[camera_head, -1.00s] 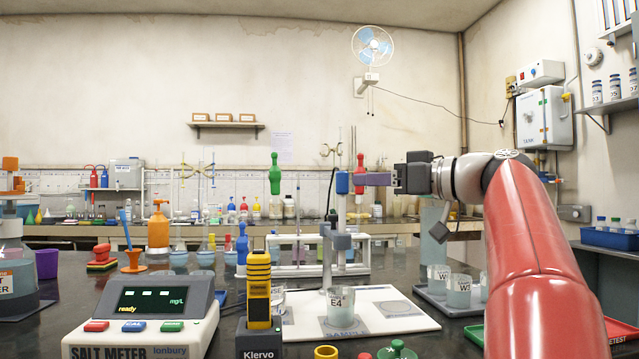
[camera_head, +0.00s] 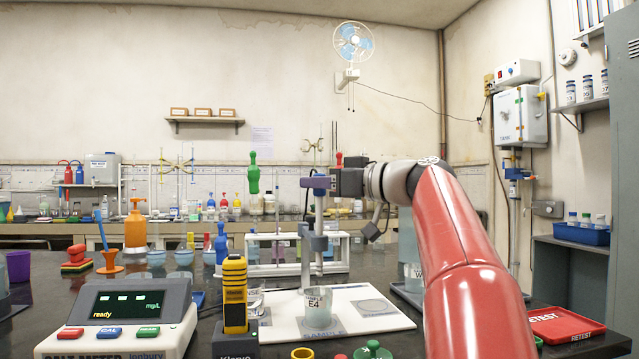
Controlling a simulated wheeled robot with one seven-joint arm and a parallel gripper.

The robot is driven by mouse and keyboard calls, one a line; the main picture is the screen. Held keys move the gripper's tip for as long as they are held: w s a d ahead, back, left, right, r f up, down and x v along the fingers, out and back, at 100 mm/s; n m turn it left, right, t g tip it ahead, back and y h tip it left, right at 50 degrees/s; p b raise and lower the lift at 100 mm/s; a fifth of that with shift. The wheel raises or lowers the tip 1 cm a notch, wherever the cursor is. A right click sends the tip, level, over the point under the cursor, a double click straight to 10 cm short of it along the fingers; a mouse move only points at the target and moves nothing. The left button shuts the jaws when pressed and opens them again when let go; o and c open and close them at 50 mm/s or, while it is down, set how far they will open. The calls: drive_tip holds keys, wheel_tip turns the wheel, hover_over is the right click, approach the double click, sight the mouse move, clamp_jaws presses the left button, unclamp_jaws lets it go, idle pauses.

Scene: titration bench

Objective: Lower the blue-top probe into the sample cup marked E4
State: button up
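The blue-top probe (camera_head: 319,192) stands upright as a grey shaft with a blue cap, at the height of my arm's end. A grey holder block (camera_head: 318,243) sits partway along its shaft. The sample cup marked E4 (camera_head: 317,303) stands on the white board in front of the rack, in line below the probe. I cannot tell whether the probe tip is above, behind or inside the cup. My gripper (camera_head: 318,183) is level with the blue cap, its purple-grey finger overlapping most of it. Whether it grips the cap cannot be told.
The salt meter (camera_head: 125,318) and yellow handheld meter (camera_head: 235,290) stand at front left. A white rack (camera_head: 270,268) is behind the cup, with green (camera_head: 253,172) and blue (camera_head: 221,243) knobbed items nearby. A red retest tray (camera_head: 565,326) lies at right.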

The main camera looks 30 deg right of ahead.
sight(322, 219)
clamp_jaws()
wheel_tip(322, 219, down, 7)
drive_tip(key=b, duration=0.8)
drive_tip(key=shift+r, duration=0.1)
drive_tip(key=shift+o, duration=2.3)
unclamp_jaws()
drive_tip(key=v, duration=0.7)
drive_tip(key=shift+s+d+b, duration=0.2)
drive_tip(key=shift+s+b, duration=0.15)
drive_tip(key=shift+b, duration=0.1)
